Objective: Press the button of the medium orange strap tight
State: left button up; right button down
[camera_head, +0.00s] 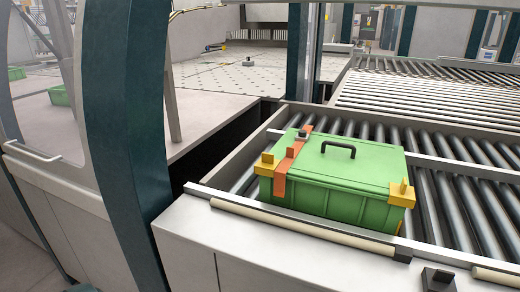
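An orange strap (281,176) runs over the left part of a green lidded case (345,166) and down its front face. A small grey and dark piece (304,132) sits at the strap's far end on the lid; it is too small to tell whether it is the button. The case has a black handle (338,150) on its closed lid and yellow corner pieces (402,192) at its front. Neither of my grippers is in view.
The case stands on a roller conveyor (455,200) behind a pale front rail (310,229). A dark teal post (130,130) stands at left. A small dark block (438,279) sits at the front right. A flat work table (235,80) lies behind.

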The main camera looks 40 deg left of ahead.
aim_at(301, 132)
jog(key=u, duration=1)
jog(key=k+j, duration=0.15)
jog(key=j+u, duration=0.05)
jog(key=j, duration=0.05)
